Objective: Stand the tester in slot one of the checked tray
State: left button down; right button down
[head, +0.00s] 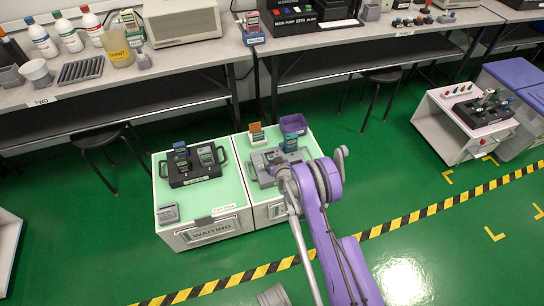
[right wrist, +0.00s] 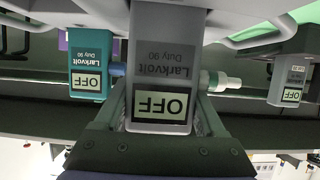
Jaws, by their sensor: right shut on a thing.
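My right gripper (head: 283,174) is low over the grey tray (head: 258,165) on the right-hand green-topped cabinet. In the right wrist view its fingers (right wrist: 160,118) are shut on a grey tester (right wrist: 160,55) marked Larkvolt Duty 90, its screen reading OFF. In the head view I cannot make out the held tester or whether it touches a slot. A teal tester (right wrist: 88,62), also reading OFF, shows beside it, and stands at the tray's back (head: 289,143). Another grey tester (right wrist: 288,80) is at the right. I cannot read a tray label or slot numbers. My left gripper is not in view.
The left cabinet, marked WAITING (head: 212,232), holds a black tray (head: 177,180) with a blue tester (head: 181,155). A long bench (head: 190,55) runs behind.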

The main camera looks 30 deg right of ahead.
grip_release()
jog(key=shift+f, duration=0.1)
